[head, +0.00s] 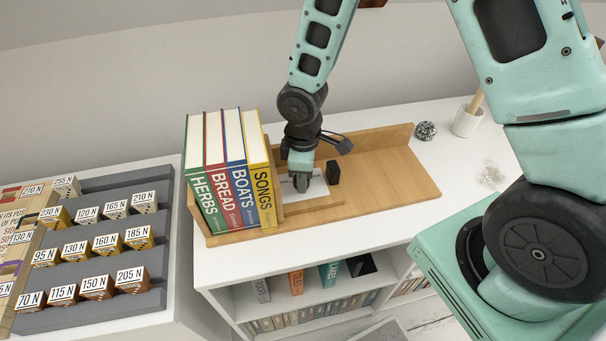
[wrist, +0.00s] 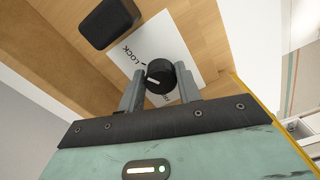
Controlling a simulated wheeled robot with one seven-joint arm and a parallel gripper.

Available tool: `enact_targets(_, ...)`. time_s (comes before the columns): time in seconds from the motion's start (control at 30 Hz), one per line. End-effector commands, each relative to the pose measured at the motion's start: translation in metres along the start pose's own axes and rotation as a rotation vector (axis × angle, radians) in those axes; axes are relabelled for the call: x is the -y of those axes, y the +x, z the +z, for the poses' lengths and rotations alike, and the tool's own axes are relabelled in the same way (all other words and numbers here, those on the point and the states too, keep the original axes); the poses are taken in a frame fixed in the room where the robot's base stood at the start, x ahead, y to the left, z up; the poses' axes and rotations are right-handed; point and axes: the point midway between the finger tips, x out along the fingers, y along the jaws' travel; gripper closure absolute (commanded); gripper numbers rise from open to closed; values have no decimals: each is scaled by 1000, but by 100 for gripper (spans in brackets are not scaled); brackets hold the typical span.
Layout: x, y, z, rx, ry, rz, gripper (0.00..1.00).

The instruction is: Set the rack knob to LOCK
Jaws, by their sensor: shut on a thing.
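The rack knob (wrist: 161,72) is round and black with a white pointer line. It sits on a white plate (wrist: 180,45) printed with LOCK and a short tick. A second label on the plate is mostly hidden by my gripper. My gripper (wrist: 159,84) is shut on the knob, one finger on each side. In the head view my gripper (head: 301,183) is over the plate (head: 318,187) on the wooden rack (head: 390,174), and hides the knob.
A black block (head: 333,172) stands on the rack beside the plate; it also shows in the wrist view (wrist: 108,22). Several upright books (head: 229,170) stand left of my gripper. A white cup (head: 467,122) and a dark ball (head: 426,131) are at the right. Labelled blocks fill a grey stepped stand (head: 170,200).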

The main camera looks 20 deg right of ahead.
Motion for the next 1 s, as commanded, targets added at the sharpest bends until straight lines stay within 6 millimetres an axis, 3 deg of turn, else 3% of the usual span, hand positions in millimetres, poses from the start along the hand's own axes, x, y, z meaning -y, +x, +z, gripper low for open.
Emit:
enact_targets(0.2,-1,0,0,-1,3,1,89)
enact_targets(0.23,-1,0,0,-1,3,1,61)
enact_targets(0.3,-1,0,0,-1,2,1,44)
enact_targets(0.67,-1,-5,0,-1,2,1,44)
enact_targets(0.83,-1,-30,0,-5,2,3,44)
enact_targets(1.0,-2,-70,0,-5,5,5,44)
